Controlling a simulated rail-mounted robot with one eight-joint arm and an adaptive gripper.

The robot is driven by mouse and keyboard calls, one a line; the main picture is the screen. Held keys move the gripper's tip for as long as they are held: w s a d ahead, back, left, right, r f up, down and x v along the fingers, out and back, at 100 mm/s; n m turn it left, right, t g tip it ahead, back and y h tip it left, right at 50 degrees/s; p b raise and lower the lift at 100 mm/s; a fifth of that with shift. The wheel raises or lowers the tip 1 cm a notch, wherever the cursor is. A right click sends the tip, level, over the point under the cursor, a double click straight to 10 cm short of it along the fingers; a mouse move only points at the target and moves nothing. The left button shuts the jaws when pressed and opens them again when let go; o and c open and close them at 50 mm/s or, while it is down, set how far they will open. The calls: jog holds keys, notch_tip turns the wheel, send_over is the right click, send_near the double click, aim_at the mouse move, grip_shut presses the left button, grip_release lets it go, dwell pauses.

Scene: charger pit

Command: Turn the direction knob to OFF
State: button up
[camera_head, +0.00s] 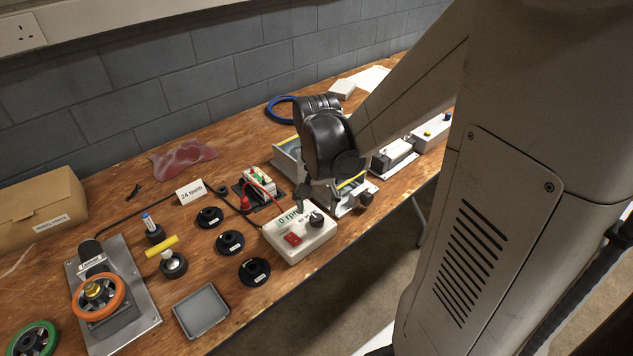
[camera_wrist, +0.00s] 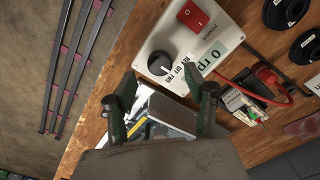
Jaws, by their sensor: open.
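The direction knob (camera_wrist: 160,63) is a round black knob on a white control box (camera_wrist: 158,38). Lettering including OFF is printed beside it, but I cannot tell where the pointer stands. The box also has a red rocker switch (camera_wrist: 192,15) and a display (camera_wrist: 206,56) reading 0 rpm. In the head view the knob (camera_head: 317,218) sits at the right end of the box (camera_head: 301,245). My gripper (camera_wrist: 167,92) is open and empty. Its fingers are spread beside the knob's end of the box, apart from the knob in the wrist view.
A small terminal board with red leads (camera_head: 258,184) stands behind the box. Several black discs (camera_head: 230,242) lie to its left. A grey tray (camera_head: 202,311) is near the front edge. A metal fixture (camera_head: 290,155) stands behind my gripper. Bare wood lies between the discs and the tray.

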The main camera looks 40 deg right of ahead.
aim_at(317, 219)
notch_tip(317, 219, up, 8)
dwell(0.5)
jog(key=shift+s+a+r, duration=0.1)
jog(key=shift+s, duration=0.05)
jog(key=s+a+r+n+t, duration=0.2)
jog(key=s+a+n+t, duration=0.1)
jog(key=a, duration=0.3)
jog(key=s+a+r+n+t, duration=0.3)
jog(key=a+n+t, duration=0.1)
jog(key=a, duration=0.2)
jog(key=shift+a+r+n, duration=0.2)
jog(key=shift+r+n, duration=0.1)
jog(key=shift+n, duration=0.1)
